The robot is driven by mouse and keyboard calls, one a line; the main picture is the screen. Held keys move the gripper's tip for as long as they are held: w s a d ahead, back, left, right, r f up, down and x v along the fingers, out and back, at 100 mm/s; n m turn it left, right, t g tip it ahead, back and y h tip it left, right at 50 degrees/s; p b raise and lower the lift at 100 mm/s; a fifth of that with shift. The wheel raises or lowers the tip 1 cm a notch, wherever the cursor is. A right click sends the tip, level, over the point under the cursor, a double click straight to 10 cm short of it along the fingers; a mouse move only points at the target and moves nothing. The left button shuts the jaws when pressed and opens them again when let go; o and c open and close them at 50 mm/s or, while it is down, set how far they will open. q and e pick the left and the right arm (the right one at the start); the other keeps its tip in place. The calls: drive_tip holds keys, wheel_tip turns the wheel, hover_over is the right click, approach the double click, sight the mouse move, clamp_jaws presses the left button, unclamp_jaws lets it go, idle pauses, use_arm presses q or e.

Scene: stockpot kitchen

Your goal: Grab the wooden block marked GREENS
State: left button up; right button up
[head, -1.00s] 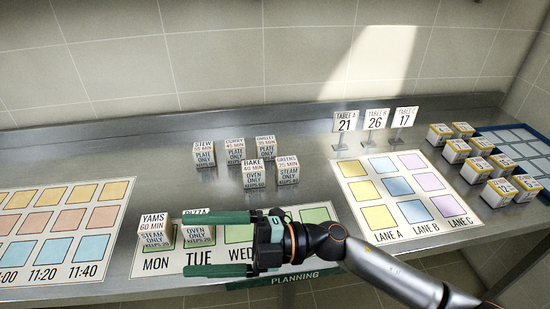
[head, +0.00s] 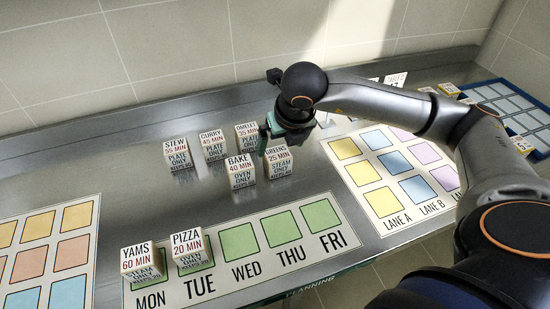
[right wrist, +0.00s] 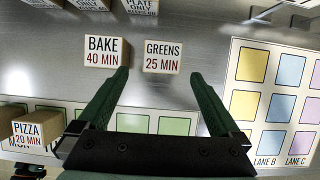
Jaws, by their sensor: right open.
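The wooden block marked GREENS (head: 279,163) stands upright on the metal counter, at the right end of the front pair of blocks. In the right wrist view the GREENS block (right wrist: 163,57) shows just beyond my fingertips, lined up with the gap between them. My right gripper (head: 267,135) is open and empty, above and just behind the GREENS block in the head view. It also shows in the right wrist view (right wrist: 158,74), its left fingertip close to the BAKE block (right wrist: 103,52).
BAKE (head: 241,170) stands close left of GREENS. STEW (head: 177,153), CURRY (head: 213,145) and OMELET (head: 246,136) stand behind. YAMS (head: 141,259) and PIZZA (head: 188,251) sit on the weekday board (head: 221,284). The lane board (head: 372,225) lies to the right.

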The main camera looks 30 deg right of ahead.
sight(278, 155)
drive_tip(key=x, duration=0.4)
drive_tip(key=p+x, duration=0.1)
drive_tip(key=x, duration=0.4)
drive_tip(key=shift+d, duration=0.2)
drive_tip(key=shift+c, duration=0.2)
drive_tip(key=c, duration=1.3)
drive_tip(key=shift+r, duration=0.1)
drive_tip(key=shift+c, duration=0.2)
